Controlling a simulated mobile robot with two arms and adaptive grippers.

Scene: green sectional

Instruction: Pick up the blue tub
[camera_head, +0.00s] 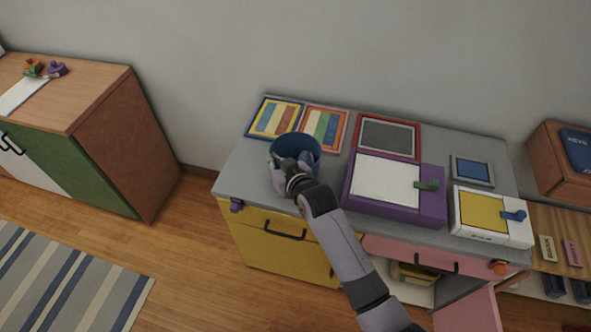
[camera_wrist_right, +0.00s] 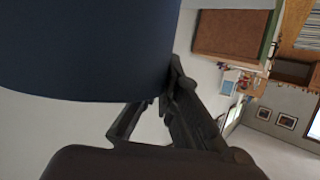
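The blue tub (camera_head: 297,144) stands upright at the left part of the grey counter top, just in front of two striped frames. My right gripper (camera_head: 289,161) is at the near side of the tub, its fingers against or very close to the wall. In the right wrist view the tub (camera_wrist_right: 85,45) fills the upper left as a dark blue curved surface. A black finger (camera_wrist_right: 176,85) reaches up beside its edge. The tub hides part of the grip, so I cannot tell whether the fingers are closed on it. My left gripper is not in view.
A purple box (camera_head: 435,205) with a white panel stands right of the tub, with a white-and-yellow box (camera_head: 488,212) farther right. Striped frames (camera_head: 275,118) lie behind the tub. A pink door (camera_head: 468,312) hangs open below. The counter's front left is clear.

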